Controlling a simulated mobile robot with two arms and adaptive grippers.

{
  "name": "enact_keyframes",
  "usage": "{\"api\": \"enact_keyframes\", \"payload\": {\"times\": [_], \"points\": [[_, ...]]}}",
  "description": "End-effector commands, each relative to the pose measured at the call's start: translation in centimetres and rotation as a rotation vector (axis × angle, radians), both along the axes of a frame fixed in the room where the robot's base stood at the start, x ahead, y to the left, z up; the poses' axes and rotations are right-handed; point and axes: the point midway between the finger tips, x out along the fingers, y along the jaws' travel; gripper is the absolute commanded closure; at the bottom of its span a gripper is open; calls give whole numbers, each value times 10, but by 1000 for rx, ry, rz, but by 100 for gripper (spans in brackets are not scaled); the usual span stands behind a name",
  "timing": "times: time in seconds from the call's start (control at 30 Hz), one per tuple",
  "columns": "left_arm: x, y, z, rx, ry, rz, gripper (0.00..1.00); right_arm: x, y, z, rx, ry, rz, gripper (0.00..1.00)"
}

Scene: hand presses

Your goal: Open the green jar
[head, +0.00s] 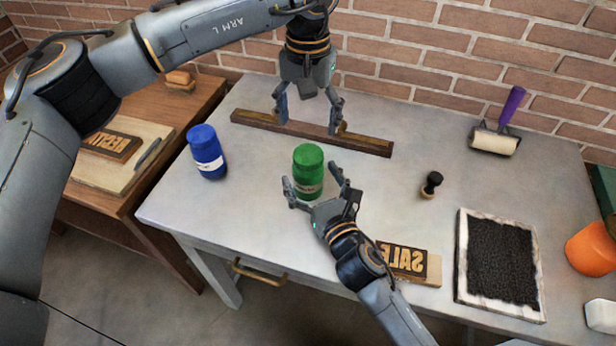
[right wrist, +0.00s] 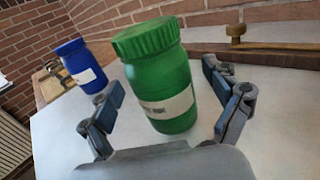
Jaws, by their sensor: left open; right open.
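The green jar (head: 308,172) stands upright on the grey table with its ridged green lid on. It also shows in the right wrist view (right wrist: 165,95), tilted by the camera angle, with a pale label. My right gripper (head: 317,184) is open, with its fingers on either side of the jar's lower part; in the right wrist view a gap shows beside each finger. My left gripper (head: 308,112) is open and empty, pointing down behind the jar, over the wooden bar. The bar partly shows between its fingers.
A blue jar (head: 207,152) stands to the left. The long wooden bar (head: 365,143) lies behind. Bare table surrounds the jar.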

Motion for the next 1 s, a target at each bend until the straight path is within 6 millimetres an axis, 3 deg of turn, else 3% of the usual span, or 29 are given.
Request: {"api": "enact_keyframes", "payload": {"times": [0.43,0.83,0.9,1.0], "points": [[0,0,0,0,0,0,24,11,4,0,1,0,0,11],[0,0,0,0,0,0,24,10,4,0,0,0,0,90],[0,0,0,0,0,-1,24,10,4,0,0,0,0,100],[0,0,0,-1,0,-38,24,10,4,0,0,0,0,100]]}}
